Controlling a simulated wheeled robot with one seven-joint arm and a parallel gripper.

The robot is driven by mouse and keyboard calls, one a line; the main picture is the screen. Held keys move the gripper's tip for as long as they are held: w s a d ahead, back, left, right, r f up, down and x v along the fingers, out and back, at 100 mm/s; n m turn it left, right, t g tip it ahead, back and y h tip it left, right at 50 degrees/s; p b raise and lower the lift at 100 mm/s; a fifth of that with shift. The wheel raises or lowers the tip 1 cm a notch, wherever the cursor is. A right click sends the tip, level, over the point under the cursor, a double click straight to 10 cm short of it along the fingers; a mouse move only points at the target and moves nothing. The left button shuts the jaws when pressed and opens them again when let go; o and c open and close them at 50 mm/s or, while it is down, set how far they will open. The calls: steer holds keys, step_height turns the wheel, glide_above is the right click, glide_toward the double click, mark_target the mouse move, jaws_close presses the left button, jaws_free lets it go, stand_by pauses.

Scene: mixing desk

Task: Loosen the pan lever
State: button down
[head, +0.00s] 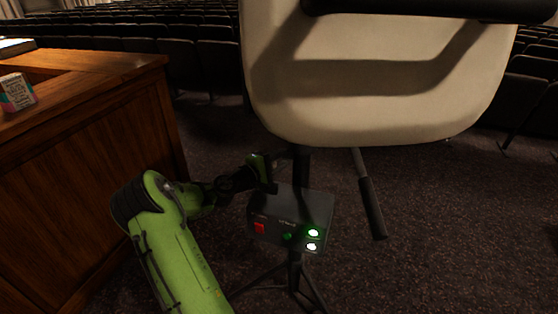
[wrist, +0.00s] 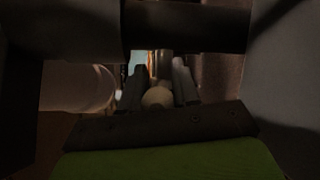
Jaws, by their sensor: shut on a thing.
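My gripper (head: 268,174) is at the head of a dark tripod (head: 296,272), under a large beige shell. It is shut on a small part there, which appears to be the pan lever; the gripper hides it in the head view. In the dark wrist view, a rounded tan end (wrist: 158,97) shows between two dark finger-like shapes. I cannot tell the lever's exact angle.
A control box (head: 290,215) with red and green buttons and lit lamps is on the tripod just below my gripper. A dark handle (head: 372,208) slants down at right. The beige shell (head: 375,85) hangs above. A wooden desk (head: 90,160) stands left.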

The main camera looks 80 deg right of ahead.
steer(key=y+p, duration=0.1)
steer(key=p, duration=0.3)
steer(key=r+n+t+y+p, duration=0.1)
steer(key=p, duration=0.3)
steer(key=y+p, duration=0.1)
steer(key=p, duration=0.3)
steer(key=shift+d+r+y, duration=0.35)
steer(key=shift+y, duration=0.05)
steer(key=c, duration=1)
jaws_free()
steer(key=shift+f, duration=0.2)
